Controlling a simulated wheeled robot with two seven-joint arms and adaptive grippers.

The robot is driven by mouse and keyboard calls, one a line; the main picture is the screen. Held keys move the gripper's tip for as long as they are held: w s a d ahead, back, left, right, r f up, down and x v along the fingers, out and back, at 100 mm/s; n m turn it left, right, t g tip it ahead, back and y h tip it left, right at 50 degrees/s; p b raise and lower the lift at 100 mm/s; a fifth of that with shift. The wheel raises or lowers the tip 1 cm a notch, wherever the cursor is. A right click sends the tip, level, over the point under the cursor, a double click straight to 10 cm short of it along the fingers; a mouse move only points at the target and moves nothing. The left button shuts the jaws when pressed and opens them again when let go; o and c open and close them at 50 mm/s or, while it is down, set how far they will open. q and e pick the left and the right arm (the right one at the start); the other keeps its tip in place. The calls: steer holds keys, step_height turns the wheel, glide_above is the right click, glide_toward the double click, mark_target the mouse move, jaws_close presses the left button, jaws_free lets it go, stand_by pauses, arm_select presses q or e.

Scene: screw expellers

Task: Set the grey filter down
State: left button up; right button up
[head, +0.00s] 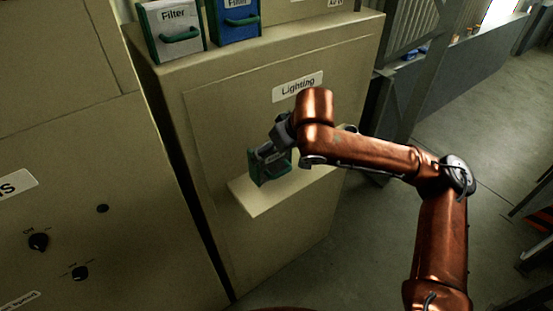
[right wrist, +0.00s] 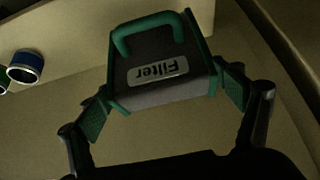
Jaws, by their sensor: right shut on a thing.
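The grey filter (right wrist: 165,75) has green edges, a green handle and a "Filter" label that reads upside down in the right wrist view. My right gripper (right wrist: 165,92) is shut on it, one finger pad on each side. In the head view the held filter (head: 268,164) is at the small shelf on the front of the "Lighting" cabinet, partly hidden by my right gripper (head: 280,150). I cannot tell whether it touches the shelf (head: 258,199). My left gripper is not in view.
Another grey filter (head: 172,30) and a blue filter (head: 236,18) stand on top of the Lighting cabinet (head: 215,110). A cabinet with knobs (head: 70,190) is at the left. Open floor (head: 480,130) lies at the right.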

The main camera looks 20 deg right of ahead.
mark_target(278, 159)
steer(key=shift+w+d+f, duration=0.15)
steer(key=shift+f, duration=0.05)
steer(key=shift+w+d+f, duration=0.1)
steer(key=shift+w+f, duration=0.05)
steer(key=shift+f, duration=0.1)
steer(key=f, duration=0.3)
steer(key=shift+w+d+f, duration=0.1)
steer(key=shift+d, duration=0.1)
steer(key=shift+f, duration=0.15)
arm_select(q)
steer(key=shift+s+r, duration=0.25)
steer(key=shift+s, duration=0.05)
arm_select(e)
steer(key=shift+a, duration=0.1)
steer(key=o, duration=1.5)
steer(key=shift+f, duration=0.1)
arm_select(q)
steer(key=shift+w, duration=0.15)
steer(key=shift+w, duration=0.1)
